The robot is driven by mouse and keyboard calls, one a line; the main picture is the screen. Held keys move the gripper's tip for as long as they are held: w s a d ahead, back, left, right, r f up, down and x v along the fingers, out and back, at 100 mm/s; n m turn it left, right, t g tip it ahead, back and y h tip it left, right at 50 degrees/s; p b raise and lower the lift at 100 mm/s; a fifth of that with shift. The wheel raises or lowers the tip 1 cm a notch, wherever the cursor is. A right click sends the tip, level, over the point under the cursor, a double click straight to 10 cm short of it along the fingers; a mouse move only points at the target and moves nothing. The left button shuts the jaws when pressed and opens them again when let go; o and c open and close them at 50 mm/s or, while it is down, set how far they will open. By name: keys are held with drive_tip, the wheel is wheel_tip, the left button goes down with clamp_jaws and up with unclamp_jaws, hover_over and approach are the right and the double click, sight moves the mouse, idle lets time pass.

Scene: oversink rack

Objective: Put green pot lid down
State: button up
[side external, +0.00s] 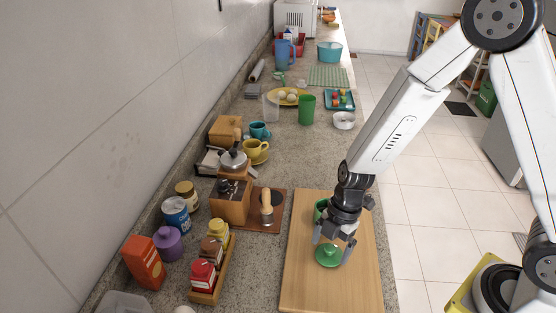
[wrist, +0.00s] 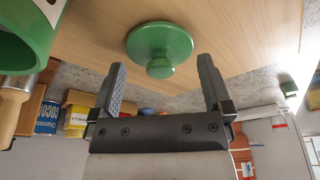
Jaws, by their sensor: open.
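The green pot lid (side external: 329,256) lies knob up on the wooden cutting board (side external: 300,285) at the front of the counter. In the wrist view the lid (wrist: 160,42) shows just beyond my fingertips, with its round knob between their lines. My gripper (side external: 334,251) is open and empty, close above the lid. The gripper also shows in the wrist view (wrist: 160,75), with its two fingers apart. A green pot (side external: 320,210) stands on the board behind the lid, partly hidden by my gripper. Its rim shows in the wrist view (wrist: 45,45).
A spice rack (side external: 212,272), an orange box (side external: 143,262) and a purple jar (side external: 168,243) stand left of the board. A dark-inlaid board (side external: 265,222) with a wooden-handled tool is behind left. The cutting board's front part is clear.

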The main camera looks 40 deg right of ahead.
sight(338, 248)
drive_tip(key=v, duration=1.1)
drive_tip(key=shift+d, duration=0.1)
idle(0.6)
drive_tip(key=s+d+m+t+h, duration=0.3)
drive_tip(key=d+m, duration=0.3)
drive_tip(key=m, duration=1.3)
drive_tip(key=shift+s+f+m, duration=0.3)
drive_tip(key=shift+s+f, duration=0.2)
